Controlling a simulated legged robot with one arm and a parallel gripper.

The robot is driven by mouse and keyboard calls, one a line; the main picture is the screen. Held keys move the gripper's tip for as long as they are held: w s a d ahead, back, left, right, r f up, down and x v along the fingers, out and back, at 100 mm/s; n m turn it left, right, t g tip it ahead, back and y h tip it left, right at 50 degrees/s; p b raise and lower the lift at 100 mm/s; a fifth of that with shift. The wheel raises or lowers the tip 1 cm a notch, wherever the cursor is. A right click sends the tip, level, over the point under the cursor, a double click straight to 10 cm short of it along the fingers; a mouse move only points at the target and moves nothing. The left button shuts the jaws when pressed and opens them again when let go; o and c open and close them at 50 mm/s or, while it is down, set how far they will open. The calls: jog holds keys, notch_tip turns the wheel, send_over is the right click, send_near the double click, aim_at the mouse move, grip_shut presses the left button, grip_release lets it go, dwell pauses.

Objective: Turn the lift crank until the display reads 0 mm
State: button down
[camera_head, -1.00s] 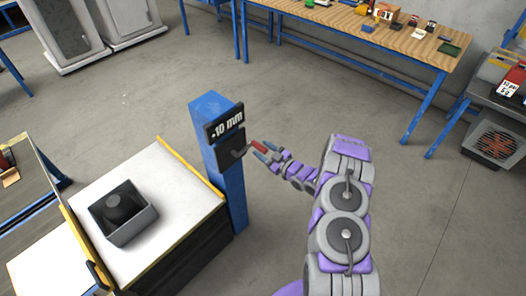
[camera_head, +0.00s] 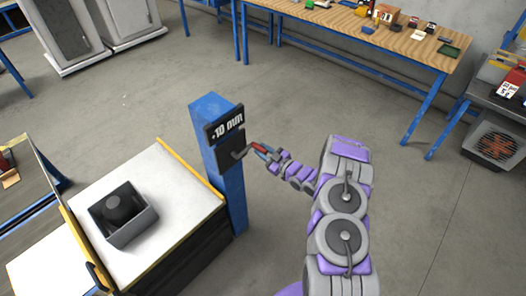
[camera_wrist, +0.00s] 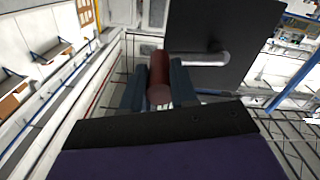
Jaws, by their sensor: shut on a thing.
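The blue lift column (camera_head: 229,190) stands upright left of my arm. Its black display (camera_head: 227,124) shows 10 mm with a small sign in front, which looks like a plus but is hard to read. Below it, a grey crank arm (camera_head: 239,154) comes out of a dark plate and carries a red handle (camera_head: 256,148). My gripper (camera_head: 262,152) is shut on the red handle. In the wrist view the handle (camera_wrist: 159,72) sits between both fingers, with the crank arm (camera_wrist: 205,57) running right to the dark plate (camera_wrist: 228,30).
A white-topped platform (camera_head: 172,190) with yellow edging adjoins the column on the left and bears a dark open box (camera_head: 133,232). A wooden workbench (camera_head: 385,40) stands at the back. The floor right of the column is clear apart from my arm.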

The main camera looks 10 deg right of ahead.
dwell(0.4)
jog(key=f+m+p, duration=0.1)
jog(key=m, duration=0.1)
jog(key=f+m+p, duration=0.1)
jog(key=f+m, duration=0.1)
jog(key=f+m+p, duration=0.1)
jog(key=m, duration=0.1)
jog(key=shift+s+a+f, duration=0.25)
jog(key=shift+a+f, duration=0.1)
jog(key=shift+f, duration=0.05)
jog(key=shift+f, duration=0.25)
jog(key=c, duration=0.9)
grip_release()
jog(key=p+v, duration=0.3)
jog(key=v, duration=1.4)
jog(key=shift+s+d, duration=0.1)
jog(key=shift+s, duration=0.05)
